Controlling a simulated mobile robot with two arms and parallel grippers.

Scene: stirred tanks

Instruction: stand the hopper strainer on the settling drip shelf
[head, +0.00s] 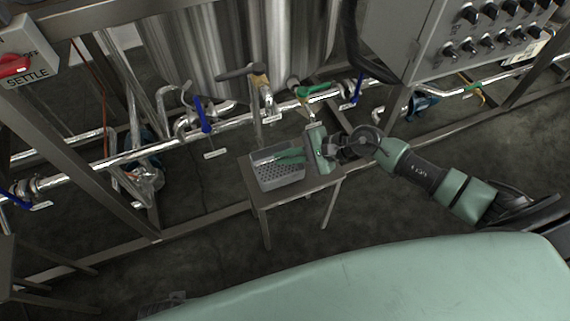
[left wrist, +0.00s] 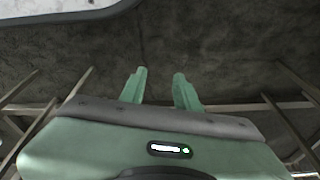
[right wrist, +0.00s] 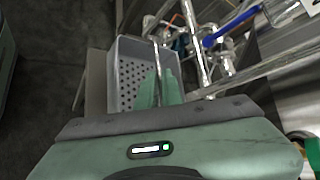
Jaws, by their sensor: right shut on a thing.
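The hopper strainer is a grey rectangular basket with a perforated bottom (head: 277,178). It is at the small steel stand in front of the tank, over the left part of its top (head: 315,183); I cannot tell whether it rests there or hangs just above. My right gripper (head: 290,157) reaches in from the right and is shut on the strainer, which also shows in the right wrist view (right wrist: 127,95), its rim partly hidden by the fingers. My left gripper (left wrist: 158,78) is open and empty above bare floor. No label marks which stand is the settling drip shelf.
A SETTLE switch box (head: 28,62) with a red knob is at the upper left. Pipes with blue-handled valves (head: 203,115) run behind the stand. A control panel (head: 440,45) is at the upper right. Another stand edge (head: 8,260) shows at the lower left.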

